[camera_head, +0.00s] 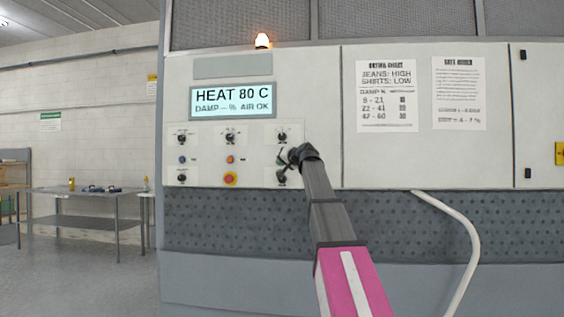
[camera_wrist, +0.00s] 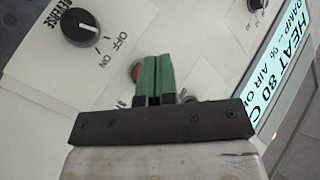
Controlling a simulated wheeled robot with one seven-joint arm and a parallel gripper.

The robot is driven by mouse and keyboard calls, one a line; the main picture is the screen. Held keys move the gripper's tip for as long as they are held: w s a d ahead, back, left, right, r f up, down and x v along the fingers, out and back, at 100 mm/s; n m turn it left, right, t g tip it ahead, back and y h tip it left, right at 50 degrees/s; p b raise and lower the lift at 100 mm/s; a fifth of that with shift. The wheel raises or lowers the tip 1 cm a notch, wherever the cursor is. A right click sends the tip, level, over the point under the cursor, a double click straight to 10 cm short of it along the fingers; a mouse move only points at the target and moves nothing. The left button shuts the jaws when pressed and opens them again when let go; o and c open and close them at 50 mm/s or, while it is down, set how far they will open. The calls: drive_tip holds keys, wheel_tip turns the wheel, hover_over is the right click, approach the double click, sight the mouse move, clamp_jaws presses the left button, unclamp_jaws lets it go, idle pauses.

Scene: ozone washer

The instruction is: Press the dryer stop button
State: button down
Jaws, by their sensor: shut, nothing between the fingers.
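The dryer control panel (camera_head: 208,170) faces me under a lit display (camera_head: 232,99) reading HEAT 80 C. The small labels are unreadable, so I cannot tell which is stop. My gripper (camera_head: 281,157) is in front of the panel's right column, right of both red buttons. In the wrist view its green fingers (camera_wrist: 154,68) are shut and empty. A red button (camera_wrist: 135,71) shows beside them, partly hidden; contact cannot be told.
Black knobs surround the buttons, including a REVERSE OFF/ON knob (camera_wrist: 80,27) near my fingers. An orange lamp (camera_head: 262,41) glows on top. A white hose (camera_head: 464,225) hangs at right. A metal table (camera_head: 98,192) stands at left, with open floor before it.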

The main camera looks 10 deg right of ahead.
drive_tip(key=shift+w+d, duration=0.3)
drive_tip(key=shift+w, duration=0.55)
idle(1.4)
drive_tip(key=shift+w+d, duration=0.15)
drive_tip(key=shift+w, duration=0.25)
drive_tip(key=shift+w+d, duration=0.15)
drive_tip(key=shift+w, duration=0.3)
idle(0.8)
drive_tip(key=shift+s, duration=0.1)
drive_tip(key=shift+s+a, duration=0.3)
drive_tip(key=shift+s, duration=0.45)
drive_tip(key=shift+s, duration=0.1)
drive_tip(key=s, duration=0.1)
drive_tip(key=s+a, duration=0.1)
drive_tip(key=s, duration=0.2)
drive_tip(key=shift+s+a, duration=0.25)
drive_tip(key=shift+s, duration=0.05)
